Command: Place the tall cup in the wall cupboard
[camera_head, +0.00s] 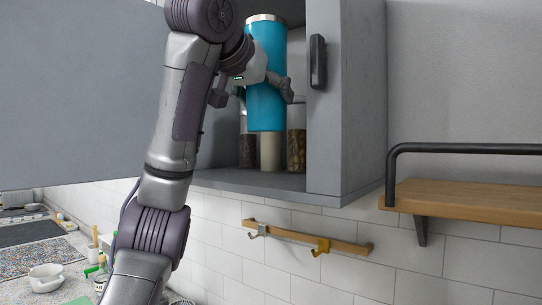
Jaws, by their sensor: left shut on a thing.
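The tall cup (266,80) is blue with a silver rim and stands upright in the grasp of my left gripper (266,88). The gripper's fingers are shut around the cup's middle. The cup is at the opening of the grey wall cupboard (345,110), in front of several jars. Its bottom appears above the cupboard's shelf board (255,182); whether it is inside the opening I cannot tell exactly. The left door stands wide open, and a dark handle (318,62) is on the right panel. My right gripper is not in view.
Jars with dark (247,150) and brown contents (296,150) and a pale one (270,152) stand in the cupboard behind the cup. A wooden shelf with a black rail (470,199) is at right. A hook rack (305,238) hangs below. A white mortar (46,277) is on the counter.

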